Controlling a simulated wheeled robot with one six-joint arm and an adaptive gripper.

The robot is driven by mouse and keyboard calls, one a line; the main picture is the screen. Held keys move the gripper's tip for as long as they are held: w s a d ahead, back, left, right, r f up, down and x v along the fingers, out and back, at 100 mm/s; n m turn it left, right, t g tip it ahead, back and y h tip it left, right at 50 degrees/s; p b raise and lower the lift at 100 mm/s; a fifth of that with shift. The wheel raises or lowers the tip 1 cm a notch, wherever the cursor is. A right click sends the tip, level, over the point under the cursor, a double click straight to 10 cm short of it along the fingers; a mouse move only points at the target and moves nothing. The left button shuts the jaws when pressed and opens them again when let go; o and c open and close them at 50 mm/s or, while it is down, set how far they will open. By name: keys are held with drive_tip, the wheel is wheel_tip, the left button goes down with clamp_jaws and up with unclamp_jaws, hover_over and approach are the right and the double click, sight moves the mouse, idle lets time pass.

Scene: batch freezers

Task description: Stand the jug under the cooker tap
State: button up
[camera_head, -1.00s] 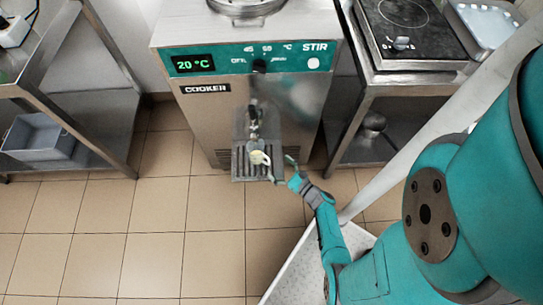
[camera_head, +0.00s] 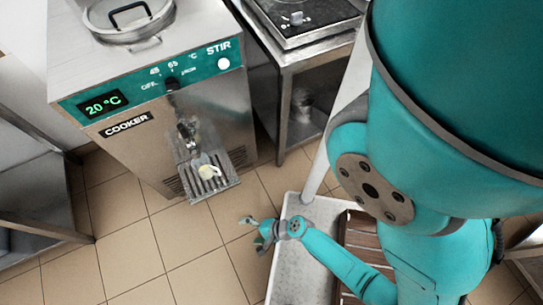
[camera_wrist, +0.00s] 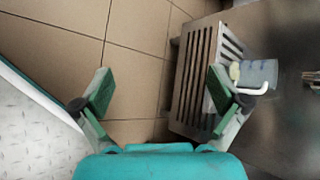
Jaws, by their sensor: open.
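The cooker (camera_head: 150,150) has a tap (camera_head: 188,135) on its front above a slotted drip tray (camera_head: 226,184). The small pale jug (camera_head: 208,171) stands on the tray, below and just in front of the tap, and looks upright. In the wrist view the jug (camera_wrist: 260,72) is bluish and see-through with a white handle, at the cooker end of the slotted tray (camera_wrist: 188,75). My gripper (camera_head: 257,233) is out in front of the tray, apart from the jug. In the wrist view my gripper (camera_wrist: 158,92) has its fingers wide apart with nothing between them.
A lidded pot opening (camera_head: 128,18) tops the cooker. A hob (camera_head: 300,15) on a steel stand is to its right, and a steel shelf unit (camera_head: 30,200) to its left. Tiled floor (camera_head: 180,250) is clear before the cooker. My white base deck is beside the gripper.

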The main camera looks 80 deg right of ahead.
drive_tip(key=s+r+n+h, duration=0.3)
drive_tip(key=s+r+n, duration=0.5)
drive_tip(key=r+n, duration=0.45)
wheel_tip(320, 180, up, 26)
drive_tip(key=a+n+t+y, duration=0.1)
drive_tip(key=n+t, duration=0.3)
drive_tip(key=n, duration=0.6)
drive_tip(key=shift+s+f+n+t+y, duration=0.15)
drive_tip(key=shift+f+n+t+y, duration=0.05)
drive_tip(key=shift+n+t+y, duration=0.25)
